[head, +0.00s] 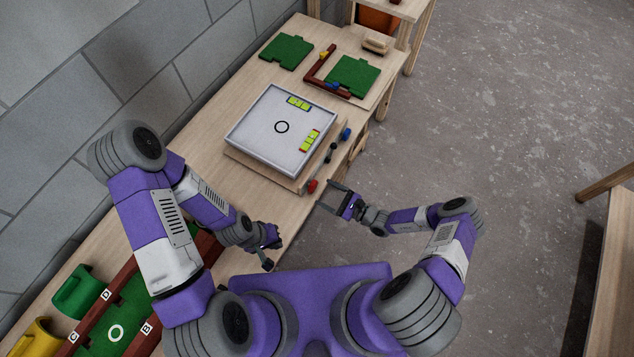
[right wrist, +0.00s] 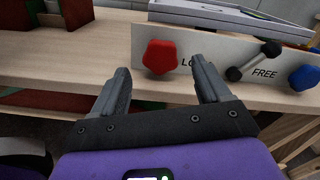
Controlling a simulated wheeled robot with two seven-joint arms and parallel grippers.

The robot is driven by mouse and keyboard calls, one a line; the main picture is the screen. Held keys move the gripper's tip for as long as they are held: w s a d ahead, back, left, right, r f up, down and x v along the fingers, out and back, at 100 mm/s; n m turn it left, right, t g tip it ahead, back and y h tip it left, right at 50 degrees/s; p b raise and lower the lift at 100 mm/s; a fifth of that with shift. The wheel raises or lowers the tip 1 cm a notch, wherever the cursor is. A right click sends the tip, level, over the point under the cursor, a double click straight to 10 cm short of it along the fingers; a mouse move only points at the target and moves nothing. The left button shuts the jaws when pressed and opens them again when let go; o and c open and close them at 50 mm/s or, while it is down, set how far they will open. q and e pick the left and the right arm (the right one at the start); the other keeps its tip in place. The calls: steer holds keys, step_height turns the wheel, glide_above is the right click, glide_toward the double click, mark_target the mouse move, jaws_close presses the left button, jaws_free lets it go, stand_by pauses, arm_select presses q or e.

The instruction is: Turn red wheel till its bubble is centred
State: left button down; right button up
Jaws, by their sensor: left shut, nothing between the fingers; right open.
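The red wheel (head: 313,186) is on the front panel of the levelling table, at its near end; it shows large in the right wrist view (right wrist: 166,57). The tilting plate (head: 255,141) carries two yellow-green vials: one with red trim (head: 310,140) and one with dark bluish trim (head: 298,103). The bubbles are too small to place. My right gripper (head: 335,198) is open and empty, in front of the red wheel and apart from it; its fingers (right wrist: 160,82) point at the panel. My left gripper (head: 268,258) is shut and empty, low at the bench's near side.
A blue wheel (right wrist: 304,78) and a black lever (right wrist: 253,62), by the word FREE, share the panel. Green boards (head: 287,51), a dark red batten frame (head: 318,64) and a wooden block (head: 376,45) lie farther back. Green and yellow bins (head: 76,290) stand lower left.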

mark_target(315, 187)
steer(key=shift+x, duration=2.25)
steer(key=shift+c, duration=0.4)
steer(key=c, duration=1)
